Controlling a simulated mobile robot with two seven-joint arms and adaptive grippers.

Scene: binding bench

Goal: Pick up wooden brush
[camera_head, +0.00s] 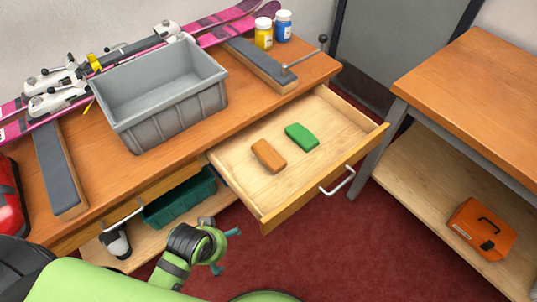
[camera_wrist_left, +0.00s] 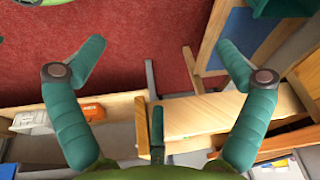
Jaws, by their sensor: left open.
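A small brown block (camera_head: 268,156), which looks like the wooden brush, lies flat in the open drawer (camera_head: 230,184). A green block of similar size (camera_head: 302,137) lies just to its right, apart from it. My left gripper (camera_head: 226,250) is outside the drawer, low over the red floor, in front of the bench and left of the drawer. Its teal fingers are spread and empty; they also show wide apart in the left wrist view (camera_wrist_left: 160,58). The brush cannot be made out in the wrist view. My right gripper is not in view.
A grey bin (camera_head: 165,130), pink skis (camera_head: 222,27), a yellow bottle (camera_head: 264,33) and a blue bottle (camera_head: 283,26) stand on the bench. The drawer front with its handle (camera_head: 337,181) juts over the floor. A side table (camera_head: 480,80) stands right, an orange case (camera_head: 480,229) on its shelf.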

